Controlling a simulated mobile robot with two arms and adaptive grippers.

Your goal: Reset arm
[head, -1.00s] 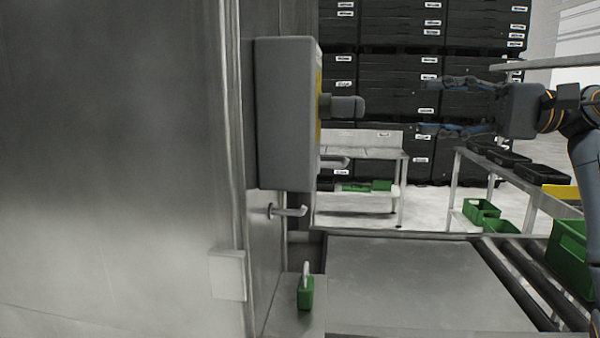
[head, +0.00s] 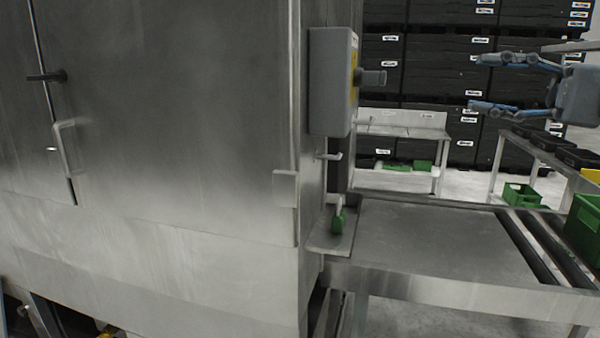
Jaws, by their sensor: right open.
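My right gripper (head: 514,84) reaches in from the right edge in the head view. Its two blue-grey fingers point left and are spread wide, with nothing between them. It is raised above the level of the steel table and to the right of the grey switch box (head: 331,82). Clear space lies between the fingertips and the box's rotary knob (head: 372,78). My left gripper does not show.
The steel washer housing (head: 170,130) fills the left, with a handle (head: 64,150) on it. A steel table (head: 420,235) with rollers (head: 540,250) stands lower right. A green-handled tool (head: 338,221) sits on a small ledge. Green crates (head: 520,194) and stacked black crates (head: 430,80) stand behind.

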